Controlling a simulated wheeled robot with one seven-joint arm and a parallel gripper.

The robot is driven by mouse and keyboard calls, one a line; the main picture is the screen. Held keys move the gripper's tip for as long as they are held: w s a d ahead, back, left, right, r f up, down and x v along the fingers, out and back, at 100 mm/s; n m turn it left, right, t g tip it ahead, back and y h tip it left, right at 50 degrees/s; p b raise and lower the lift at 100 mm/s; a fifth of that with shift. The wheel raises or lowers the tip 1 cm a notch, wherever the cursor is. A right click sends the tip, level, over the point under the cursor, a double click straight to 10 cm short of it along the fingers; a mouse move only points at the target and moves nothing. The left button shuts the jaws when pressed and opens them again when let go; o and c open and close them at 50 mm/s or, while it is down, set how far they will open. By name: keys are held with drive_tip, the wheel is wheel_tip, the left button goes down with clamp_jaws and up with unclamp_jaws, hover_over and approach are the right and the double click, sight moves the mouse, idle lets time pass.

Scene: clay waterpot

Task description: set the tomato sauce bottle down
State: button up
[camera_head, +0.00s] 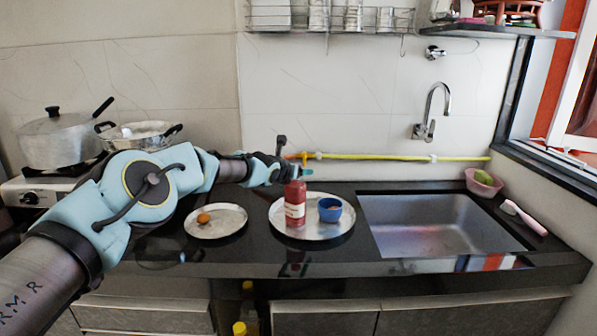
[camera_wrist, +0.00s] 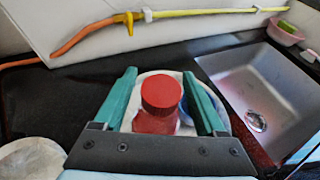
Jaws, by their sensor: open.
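The tomato sauce bottle (camera_head: 295,206) is red with a pale label and stands upright on a round metal plate (camera_head: 275,212). In the wrist view its red cap (camera_wrist: 161,92) shows between the two teal fingers of my gripper (camera_wrist: 160,95). The fingers are spread, with a gap on each side of the cap. In the head view my gripper (camera_head: 299,172) is at the bottle's top, and the arm reaches in from the left. A blue cup (camera_head: 330,204) stands right of the bottle on the same plate.
A second plate (camera_head: 230,223) with a small orange-brown round item (camera_head: 203,218) lies to the left. The sink (camera_head: 440,240) is to the right. A yellow hose (camera_head: 400,157) runs along the wall behind. Pots (camera_head: 60,140) stand on the stove at left.

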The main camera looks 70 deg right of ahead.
drive_tip(key=shift+s+r, duration=0.1)
drive_tip(key=shift+r, duration=0.05)
drive_tip(key=shift+s+a+r, duration=0.15)
drive_tip(key=shift+s+a, duration=0.15)
drive_tip(key=shift+a, duration=0.1)
drive_tip(key=shift+a+r+b, duration=0.1)
drive_tip(key=shift+a+b, duration=0.2)
drive_tip(key=shift+b, duration=0.2)
drive_tip(key=shift+w+a+r, duration=0.1)
drive_tip(key=shift+w+a, duration=0.1)
drive_tip(key=shift+a, duration=0.15)
drive_tip(key=b+v, duration=0.6)
drive_tip(key=v, duration=0.3)
drive_tip(key=shift+w+a+r, duration=0.2)
drive_tip(key=shift+w+a, duration=0.1)
drive_tip(key=shift+w, duration=0.1)
